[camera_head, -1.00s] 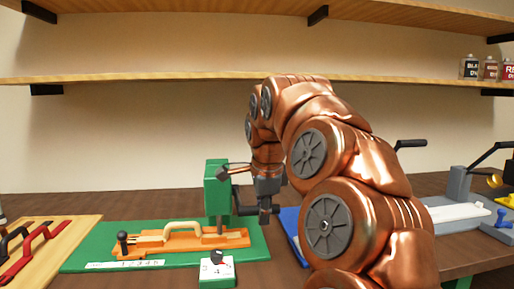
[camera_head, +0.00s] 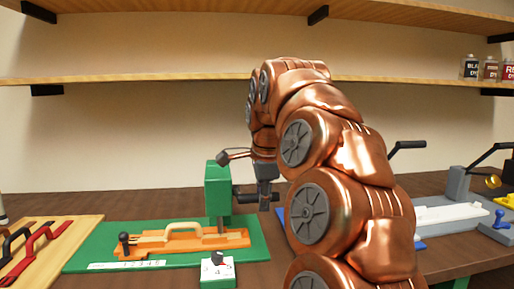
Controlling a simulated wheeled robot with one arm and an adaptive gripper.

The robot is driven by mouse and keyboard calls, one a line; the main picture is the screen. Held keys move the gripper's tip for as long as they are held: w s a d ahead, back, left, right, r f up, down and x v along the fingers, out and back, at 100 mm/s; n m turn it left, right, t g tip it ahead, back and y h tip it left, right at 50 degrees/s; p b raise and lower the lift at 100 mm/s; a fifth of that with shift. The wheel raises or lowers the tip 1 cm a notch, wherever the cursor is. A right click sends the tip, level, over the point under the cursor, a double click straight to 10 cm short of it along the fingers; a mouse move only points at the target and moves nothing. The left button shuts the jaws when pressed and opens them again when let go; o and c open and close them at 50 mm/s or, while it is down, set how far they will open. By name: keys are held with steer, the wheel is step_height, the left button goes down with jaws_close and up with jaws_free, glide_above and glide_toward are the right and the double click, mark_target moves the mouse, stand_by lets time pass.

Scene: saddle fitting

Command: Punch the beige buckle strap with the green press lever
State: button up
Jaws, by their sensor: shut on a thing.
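The green press (camera_head: 217,190) stands on a green base plate (camera_head: 85,258) left of the middle. Its dark lever (camera_head: 245,198) reaches out to the right. My gripper (camera_head: 268,200) is at the lever's outer end and shut on it; the fingertips are small and partly merge with the dark lever. The beige buckle strap (camera_head: 184,225) lies arched on an orange slide (camera_head: 155,243) at the foot of the press. The slide has a black knob (camera_head: 124,239) at its left end.
A green dial block (camera_head: 217,272) showing 4 stands in front of the press. A wooden board (camera_head: 75,235) with red and black straps lies at left. A grey press (camera_head: 458,188) with a black lever and a white strip stands at right. Shelves cross the back wall.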

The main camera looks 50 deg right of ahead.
steer(key=shift+w+d+r, duration=0.1)
steer(key=shift+r, duration=0.5)
steer(key=shift+w+d+r+p, duration=0.2)
steer(key=shift+r+p, duration=0.15)
steer(key=shift+r, duration=0.15)
steer(key=shift+w+d+r+p, duration=0.1)
steer(key=shift+w+r+p, duration=0.1)
steer(key=shift+r+p, duration=0.2)
steer(key=shift+r, duration=0.1)
steer(key=shift+w+d+r, duration=0.1)
steer(key=shift+r, duration=0.1)
steer(key=shift+w+d+r+p, duration=0.45)
steer(key=shift+w+r+p, duration=0.2)
steer(key=shift+r+p, duration=0.3)
steer(key=shift+w+d+r+p, duration=0.45)
steer(key=shift+w+r+p, duration=0.35)
steer(key=shift+r, duration=0.25)
steer(key=shift+w+d+r+p, duration=0.45)
steer(key=shift+w+r+p, duration=0.1)
steer(key=shift+r+p, duration=0.45)
steer(key=shift+o, duration=1.4)
steer(key=shift+w+d+r, duration=0.1)
steer(key=shift+d, duration=0.05)
